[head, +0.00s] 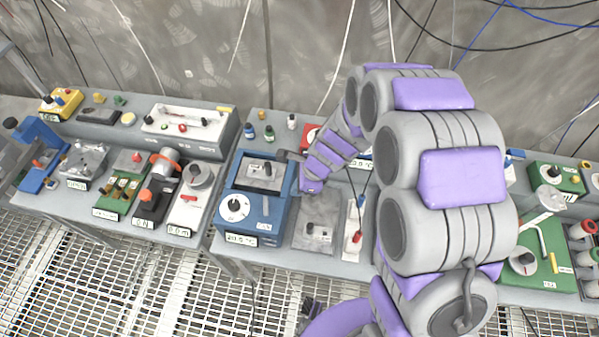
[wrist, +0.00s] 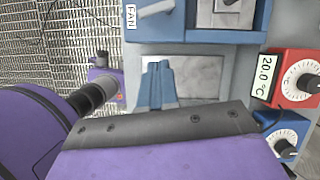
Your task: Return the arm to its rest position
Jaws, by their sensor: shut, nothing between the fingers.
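My arm rises from the bottom right of the head view and bends over the table. Its purple and grey forearm points left and down. My gripper (head: 286,156) is at the far end, close above the back part of a blue device (head: 272,222) with a dial. Whether it touches the device cannot be told. In the wrist view the dark bolted edge and purple shell of my gripper (wrist: 165,126) fill the lower part. It is shut and holds nothing visible. My thick arm links hide the table's middle right.
A grey bench (head: 225,262) with several instruments runs across the view. A red dial box (wrist: 298,78) and a blue dial box (wrist: 283,135) show in the wrist view. A green device (head: 535,262) stands right of my arm. Loose cables hang before the wall (head: 200,45). The floor is metal grating (head: 90,275).

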